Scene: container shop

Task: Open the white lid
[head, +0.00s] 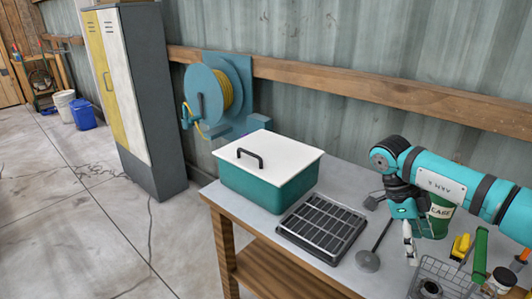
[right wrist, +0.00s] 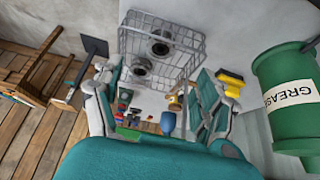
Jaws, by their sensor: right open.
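The white lid (head: 285,150) lies flat on a teal box (head: 262,191), which stands on the table's left part. The lid looks closed, with a black handle (head: 250,158) on its top. My right gripper (head: 408,250) hangs at the table's right side, well to the right of the box and apart from it. In the right wrist view my right gripper (right wrist: 163,95) is open, its fingers spread over a wire basket with nothing held between them. The lid is not in the right wrist view. My left gripper is not in view.
A black slotted tray (head: 323,228) lies right of the box. A round-headed tool (head: 368,260), a wire basket (head: 445,278) and a green grease can (head: 438,215) are near my right arm. A hose reel (head: 218,92) hangs behind the box. A locker (head: 135,90) stands left.

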